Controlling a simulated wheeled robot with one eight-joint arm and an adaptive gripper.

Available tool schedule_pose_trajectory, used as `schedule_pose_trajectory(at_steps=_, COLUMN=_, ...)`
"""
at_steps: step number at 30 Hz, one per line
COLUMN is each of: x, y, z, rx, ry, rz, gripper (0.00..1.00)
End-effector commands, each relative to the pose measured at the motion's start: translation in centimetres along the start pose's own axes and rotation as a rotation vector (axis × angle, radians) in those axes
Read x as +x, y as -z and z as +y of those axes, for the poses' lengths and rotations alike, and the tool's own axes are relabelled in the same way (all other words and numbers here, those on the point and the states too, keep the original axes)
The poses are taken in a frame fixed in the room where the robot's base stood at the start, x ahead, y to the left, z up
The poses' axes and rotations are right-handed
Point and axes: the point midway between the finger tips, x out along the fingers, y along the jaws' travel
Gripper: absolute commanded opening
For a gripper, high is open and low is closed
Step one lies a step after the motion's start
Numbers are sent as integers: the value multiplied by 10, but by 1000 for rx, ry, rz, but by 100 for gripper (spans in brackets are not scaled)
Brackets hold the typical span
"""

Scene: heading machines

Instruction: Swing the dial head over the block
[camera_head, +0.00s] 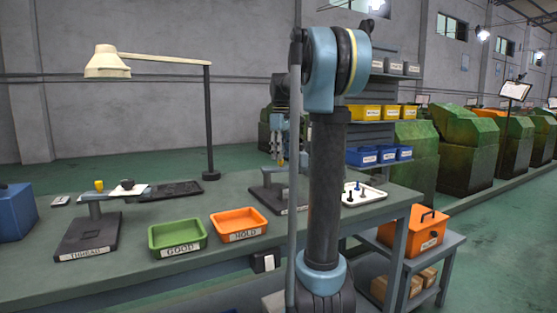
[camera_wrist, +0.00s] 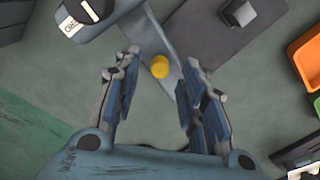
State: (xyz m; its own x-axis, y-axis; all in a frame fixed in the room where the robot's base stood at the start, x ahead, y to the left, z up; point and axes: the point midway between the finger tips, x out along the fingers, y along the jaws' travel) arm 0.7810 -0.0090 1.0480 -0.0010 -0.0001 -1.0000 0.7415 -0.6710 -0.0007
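In the wrist view a blue-grey swing bar carries a yellow knob (camera_wrist: 160,68). The dial head (camera_wrist: 88,12), with a black top and a white label, is at the bar's upper-left end. A grey block (camera_wrist: 238,13) sits on a dark base plate (camera_wrist: 215,45), to the right of the bar; the dial head is apart from it. My gripper (camera_wrist: 160,64) is open, its fingers on either side of the knob in this view; contact cannot be told. In the head view my gripper (camera_head: 281,148) is over the gauge stand (camera_head: 268,182), partly hidden by my arm.
An orange tray (camera_head: 238,224) and a green tray (camera_head: 177,238) lie left of this stand. A second gauge stand (camera_head: 92,222), labelled THREAD, is farther left, with a lamp (camera_head: 209,120) behind. A white tray (camera_head: 362,194) with dark pieces is to the right.

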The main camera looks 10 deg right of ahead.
Motion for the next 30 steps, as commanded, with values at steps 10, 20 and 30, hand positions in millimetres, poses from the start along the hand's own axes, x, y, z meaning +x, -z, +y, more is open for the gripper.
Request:
schedule_pose_trajectory(at_steps=10, x=20, y=0, z=0, rx=0, ry=0, rz=0, gripper=38)
schedule_pose_trajectory(at_steps=20, x=20, y=1, z=0, rx=-1, ry=0, rz=0, gripper=11)
schedule_pose_trajectory(at_steps=30, x=20, y=1, z=-1, rx=6, ry=2, rz=1, gripper=0)
